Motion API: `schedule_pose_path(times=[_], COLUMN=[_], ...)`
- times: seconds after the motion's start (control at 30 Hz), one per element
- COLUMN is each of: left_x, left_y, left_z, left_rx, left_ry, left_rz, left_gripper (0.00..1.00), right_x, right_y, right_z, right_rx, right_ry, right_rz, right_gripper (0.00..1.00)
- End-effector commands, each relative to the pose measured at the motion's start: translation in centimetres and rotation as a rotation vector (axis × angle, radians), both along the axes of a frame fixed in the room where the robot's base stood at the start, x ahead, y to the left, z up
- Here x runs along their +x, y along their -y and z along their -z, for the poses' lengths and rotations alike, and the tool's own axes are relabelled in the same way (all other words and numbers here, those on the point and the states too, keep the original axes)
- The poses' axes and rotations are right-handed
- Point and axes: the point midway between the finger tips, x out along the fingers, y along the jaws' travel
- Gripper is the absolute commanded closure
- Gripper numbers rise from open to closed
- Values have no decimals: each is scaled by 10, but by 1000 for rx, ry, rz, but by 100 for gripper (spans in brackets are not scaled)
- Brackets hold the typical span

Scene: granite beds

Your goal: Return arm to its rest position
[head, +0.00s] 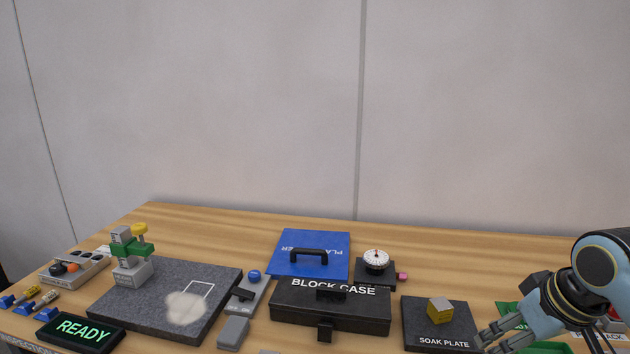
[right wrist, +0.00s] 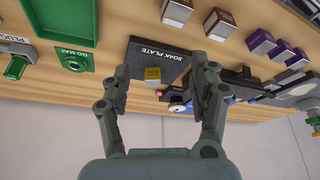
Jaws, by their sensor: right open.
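My right arm comes in from the right in the head view, and its gripper (head: 538,342) hangs low over the front right of the bench. Its fingers are partly cut off by the bottom edge there. In the right wrist view the gripper (right wrist: 162,98) has its two fingers spread apart with nothing between the tips. Beyond the fingers lies the soak plate (head: 413,315), a dark plate with a yellow and grey block (head: 440,312) on it. The plate (right wrist: 140,58) and the block (right wrist: 152,75) also show in the right wrist view. My left gripper does not show.
A black block case (head: 330,312) and a blue plate (head: 290,266) with a handle stand mid-bench. A granite bed (head: 140,312) with stacked blocks is at left, near a lit READY sign (head: 80,332). A green mat (right wrist: 75,52) shows in the right wrist view. Bare wood lies along the back.

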Motion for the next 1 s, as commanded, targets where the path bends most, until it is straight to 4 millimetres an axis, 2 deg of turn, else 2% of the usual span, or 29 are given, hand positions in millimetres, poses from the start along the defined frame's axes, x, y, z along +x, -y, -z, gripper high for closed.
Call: schedule_pose_path(times=[0.03, 0.23, 0.37, 0.57, 0.7, 1.0], left_x=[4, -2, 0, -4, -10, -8], left_y=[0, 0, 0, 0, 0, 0], left_z=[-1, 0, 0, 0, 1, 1], left_rx=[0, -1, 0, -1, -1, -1], left_ry=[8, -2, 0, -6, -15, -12], left_rz=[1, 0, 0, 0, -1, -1], left_gripper=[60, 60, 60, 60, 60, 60], right_x=[-8, -36, -60, -106, -139, -205], right_y=[-3, -13, -20, -31, -37, -42], right_z=[3, 8, 10, 10, 5, -16], right_rx=[-2, -18, -29, -51, -65, -98], right_ry=[-5, -15, -24, -37, -46, -63], right_rz=[-2, -2, 0, 13, 29, 80], right_gripper=[39, 39, 39, 39, 39, 39])
